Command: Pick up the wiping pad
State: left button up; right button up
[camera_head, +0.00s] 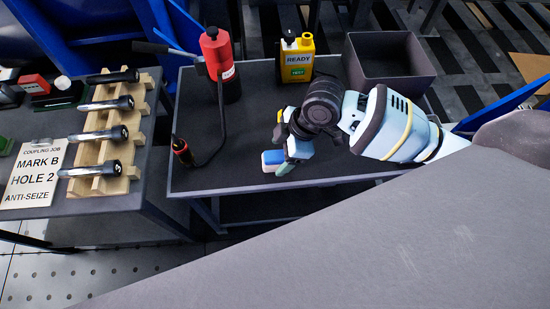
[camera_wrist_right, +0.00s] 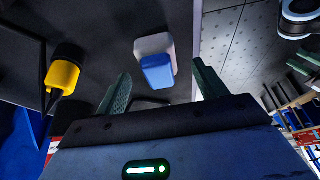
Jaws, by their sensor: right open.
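The wiping pad, a small block with a blue part and a white part, lies on the dark table near its front edge; its blue part (camera_head: 272,157) shows in the head view just left of my right gripper (camera_head: 288,150). In the right wrist view the pad (camera_wrist_right: 157,68) lies ahead of the gap between the two green fingers of my right gripper (camera_wrist_right: 162,86). The fingers are apart and nothing is held between them. In the head view the gripper partly covers the pad's right side.
A red pump tool (camera_head: 216,57) with a black hose stands on the table (camera_head: 235,172). A wooden rack (camera_head: 108,150) with several dark-headed bolts stands on the left bench.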

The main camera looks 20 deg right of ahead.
aim_at(278, 155)
jog(key=x, duration=0.3)
jog(key=shift+w+a+f+b, duration=0.1)
jog(key=shift+w+f+b, duration=0.1)
jog(key=shift+b, duration=0.1)
jog(key=c, duration=1.1)
jog(key=shift+o, duration=0.2)
jog(key=shift+r, duration=0.5)
jog(key=r, duration=0.1)
jog(key=r+p, duration=0.1)
jog(key=r, duration=0.1)
jog(key=shift+s+a, duration=0.2)
jog(key=shift+s, duration=0.1)
jog(key=s+a+p, duration=0.1)
jog(key=s+a, duration=0.7)
jog(key=s, duration=0.5)
jog(key=shift+a+r+p, duration=0.2)
jog(key=shift+r+p, duration=0.15)
jog(key=shift+r, duration=0.15)
